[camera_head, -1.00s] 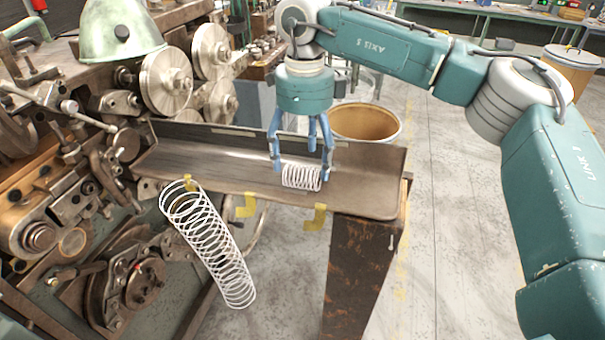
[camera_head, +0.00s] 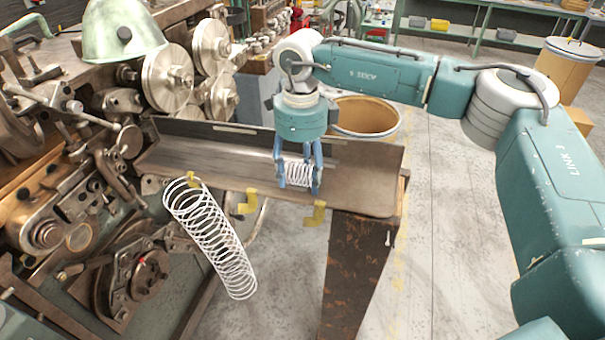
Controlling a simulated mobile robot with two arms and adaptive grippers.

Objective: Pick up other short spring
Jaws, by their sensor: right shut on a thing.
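A short white spring (camera_head: 299,173) lies lengthwise between the blue fingers of my right gripper (camera_head: 299,182), over the metal tray (camera_head: 360,190). The fingers are shut on its two ends. Whether the spring touches the tray floor I cannot tell. A long white spring (camera_head: 212,240) hangs tilted in front of the tray, its upper end by a yellow hook (camera_head: 193,180). My left gripper is not in view.
The coiling machine (camera_head: 100,200) with its rollers stands at the left. Two more yellow hooks (camera_head: 247,203) sit on the tray's front edge. A brown bin (camera_head: 365,122) stands behind the tray.

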